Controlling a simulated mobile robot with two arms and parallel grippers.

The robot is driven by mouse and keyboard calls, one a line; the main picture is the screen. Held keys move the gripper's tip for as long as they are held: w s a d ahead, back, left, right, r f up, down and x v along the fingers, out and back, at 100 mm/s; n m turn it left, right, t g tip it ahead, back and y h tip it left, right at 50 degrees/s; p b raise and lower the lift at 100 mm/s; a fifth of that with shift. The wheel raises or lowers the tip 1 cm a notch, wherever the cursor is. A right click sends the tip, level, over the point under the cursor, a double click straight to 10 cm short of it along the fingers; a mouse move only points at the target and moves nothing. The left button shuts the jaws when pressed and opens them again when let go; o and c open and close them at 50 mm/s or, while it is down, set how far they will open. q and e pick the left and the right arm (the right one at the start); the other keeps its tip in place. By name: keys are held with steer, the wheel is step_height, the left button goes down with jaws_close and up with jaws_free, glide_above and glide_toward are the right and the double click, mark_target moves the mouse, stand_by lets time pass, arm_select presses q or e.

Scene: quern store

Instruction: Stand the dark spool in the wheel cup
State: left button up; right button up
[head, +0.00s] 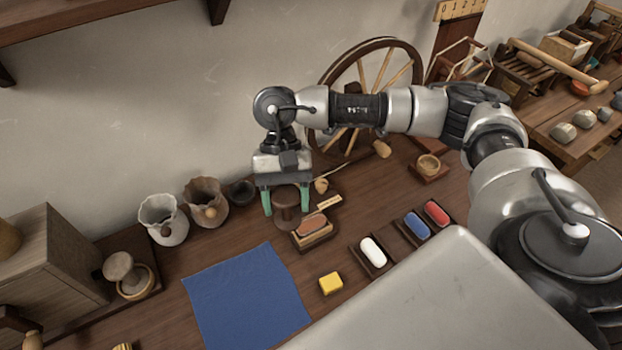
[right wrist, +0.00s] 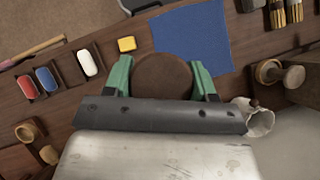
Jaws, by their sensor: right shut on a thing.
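My right gripper (head: 286,207) is shut on the dark spool (head: 287,196), with a green finger on each side. The spool is dark brown with a round end, which shows between the fingers in the right wrist view (right wrist: 162,77). I cannot tell whether its bottom touches the table. A small round wooden cup on a square base (head: 428,165), which looks like the wheel cup, stands near the spinning wheel (head: 366,75), to the right of the gripper. It also shows at the left in the right wrist view (right wrist: 27,132). My left gripper is not in view.
A wooden block with a brown top (head: 313,229) sits close to the spool's right. White (head: 372,251), blue (head: 416,226) and red (head: 436,213) pieces lie in trays. A blue cloth (head: 246,297), yellow block (head: 331,284) and pale sacks (head: 163,219) are nearby.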

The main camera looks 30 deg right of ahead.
steer(key=w+d+f+m+t+y+b, duration=0.1)
steer(key=w+d+f+m+t+b, duration=0.35)
steer(key=d+m+b, duration=0.4)
steer(key=w+d+f+m+t+y+b, duration=0.1)
steer(key=w+d+f+m+t+b, duration=0.3)
steer(key=m+b, duration=0.6)
steer(key=shift+m+t, duration=0.55)
steer(key=w+f, duration=0.3)
steer(key=w+a+f+p, duration=0.1)
steer(key=w+f, duration=0.2)
steer(key=f, duration=0.1)
steer(key=w+a+f, duration=0.1)
steer(key=w+f, duration=0.2)
steer(key=shift+w+f+p, duration=0.35)
steer(key=shift+w, duration=0.05)
steer(key=shift+d+f, duration=0.1)
steer(key=shift+f, duration=0.05)
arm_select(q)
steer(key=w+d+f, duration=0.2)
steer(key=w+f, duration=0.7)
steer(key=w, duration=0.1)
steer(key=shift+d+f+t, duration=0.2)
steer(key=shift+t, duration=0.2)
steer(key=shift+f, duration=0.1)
arm_select(e)
steer(key=shift+f, duration=0.15)
